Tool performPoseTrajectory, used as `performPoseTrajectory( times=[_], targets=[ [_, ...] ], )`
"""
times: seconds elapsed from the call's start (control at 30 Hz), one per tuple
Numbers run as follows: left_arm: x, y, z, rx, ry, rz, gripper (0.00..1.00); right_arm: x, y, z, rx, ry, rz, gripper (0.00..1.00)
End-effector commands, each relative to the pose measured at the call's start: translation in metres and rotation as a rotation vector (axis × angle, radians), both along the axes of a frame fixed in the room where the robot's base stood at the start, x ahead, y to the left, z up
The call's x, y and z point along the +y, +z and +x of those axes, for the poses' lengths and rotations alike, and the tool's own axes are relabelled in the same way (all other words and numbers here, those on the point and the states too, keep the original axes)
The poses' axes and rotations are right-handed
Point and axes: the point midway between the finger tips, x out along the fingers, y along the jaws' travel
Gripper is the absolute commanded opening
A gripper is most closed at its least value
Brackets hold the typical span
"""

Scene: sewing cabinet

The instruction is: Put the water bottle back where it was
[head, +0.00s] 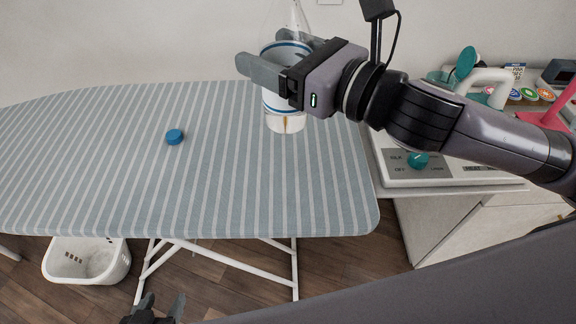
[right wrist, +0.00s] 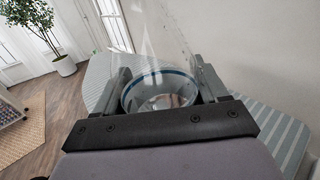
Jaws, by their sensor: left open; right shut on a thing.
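My right gripper (head: 285,60) is shut around a clear bottle (head: 283,123) over the far right part of the ironing board (head: 120,190). The bottle has a blue ring near the fingers and a narrow see-through part above it. I cannot tell whether its lower end touches the board. In the right wrist view the bottle (right wrist: 160,92) sits between the two fingers (right wrist: 164,84). A blue cap (head: 174,136) lies on the board, left of the bottle. My left gripper (head: 157,307) is open and empty at the bottom edge, below the board's front edge.
A white iron station (head: 425,172) with a teal knob stands right of the board, on a cabinet (head: 440,225). Several small items (head: 528,93) sit behind it. A white basket (head: 88,262) is on the floor under the board. The board's left and middle are mostly clear.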

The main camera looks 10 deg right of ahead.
Motion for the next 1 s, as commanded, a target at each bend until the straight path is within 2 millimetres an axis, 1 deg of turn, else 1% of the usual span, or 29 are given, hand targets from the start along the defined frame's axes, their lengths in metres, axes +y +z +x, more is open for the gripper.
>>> performPoseTrajectory(
  times=[0.03,0.17,0.4,0.5,0.67,0.77,0.87,1.0],
  targets=[
    [0.0,0.0,0.0,0.0,0.0,0.0,0.59,0.001,0.008,0.002,-0.01,0.02,-0.003,0.28],
    [0.0,0.001,0.0,0.0,0.001,-0.001,0.59,0.003,0.021,0.006,-0.01,0.07,-0.002,0.28],
    [-0.001,0.002,0.0,0.0,0.001,-0.002,0.59,-0.001,0.045,0.013,-0.008,0.127,-0.001,0.28],
    [-0.001,0.002,0.0,0.0,0.001,-0.002,0.59,-0.004,0.053,0.014,-0.005,0.139,0.0,0.28],
    [-0.001,0.002,0.0,0.0,0.001,-0.002,0.59,-0.007,0.059,0.016,-0.003,0.149,0.001,0.28],
    [-0.001,-0.001,0.0,0.0,0.001,-0.002,0.59,-0.007,0.054,0.017,0.0,0.152,0.002,0.28],
    [-0.001,-0.006,0.0,0.0,0.001,-0.002,0.59,-0.007,0.039,0.017,0.003,0.153,0.002,0.28],
    [-0.001,-0.015,0.0,0.0,0.001,-0.002,0.59,-0.007,0.011,0.017,0.005,0.152,0.003,0.28]
  ],
)
